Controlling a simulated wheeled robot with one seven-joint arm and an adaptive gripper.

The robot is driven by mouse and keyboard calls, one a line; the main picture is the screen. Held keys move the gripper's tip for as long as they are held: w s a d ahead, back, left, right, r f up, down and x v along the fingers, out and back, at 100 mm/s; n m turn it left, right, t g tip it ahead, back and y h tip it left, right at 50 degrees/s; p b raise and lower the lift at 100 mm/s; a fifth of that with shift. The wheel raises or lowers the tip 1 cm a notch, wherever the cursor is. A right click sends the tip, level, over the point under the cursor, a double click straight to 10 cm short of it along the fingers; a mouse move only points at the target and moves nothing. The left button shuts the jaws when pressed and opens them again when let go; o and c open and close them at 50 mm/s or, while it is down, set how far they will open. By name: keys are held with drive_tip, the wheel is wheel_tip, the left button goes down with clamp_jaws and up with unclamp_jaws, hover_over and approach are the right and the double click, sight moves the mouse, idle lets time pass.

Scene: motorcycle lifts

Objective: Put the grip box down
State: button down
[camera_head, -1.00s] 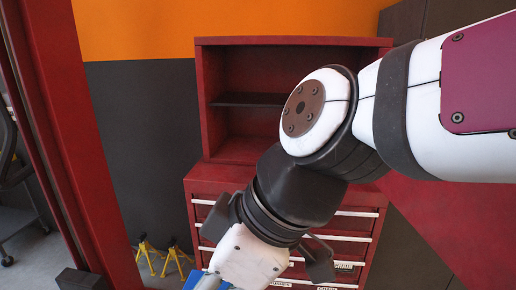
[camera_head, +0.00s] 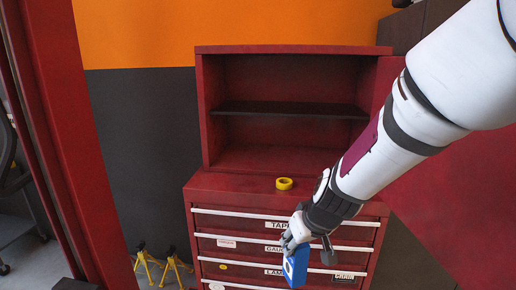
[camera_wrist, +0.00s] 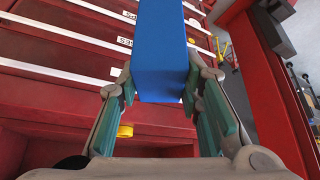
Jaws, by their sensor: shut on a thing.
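The grip box (camera_head: 296,266) is a blue block with a pale patch on its face. It hangs below my gripper (camera_head: 291,240), in front of the drawers of a red tool cabinet (camera_head: 205,184) in the head view. In the wrist view, the blue box (camera_wrist: 161,50) sits between the green-padded fingers of my gripper (camera_wrist: 162,92), which are shut on it from both sides. The box appears clear of any surface. Its far end is cut off by the top of the wrist view.
A yellow tape roll (camera_head: 284,184) lies on the cabinet's top ledge. Beside it the ledge is bare, and the dark shelf (camera_head: 290,109) above is empty. Yellow stands (camera_head: 175,268) are on the floor at left. A red post (camera_head: 60,140) rises at the left.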

drive_tip(key=w+d+f+m+h, duration=0.1)
drive_tip(key=w+d+f+m, duration=0.15)
drive_tip(key=d, duration=0.25)
drive_tip(key=w+d+f+m+h, duration=0.1)
drive_tip(key=d+f, duration=0.3)
drive_tip(key=d, duration=0.1)
drive_tip(key=s+f, duration=0.4)
drive_tip(key=f, duration=0.1)
drive_tip(key=shift+s+a+f, duration=0.15)
drive_tip(key=shift+s+f, duration=0.05)
drive_tip(key=shift+f, duration=0.2)
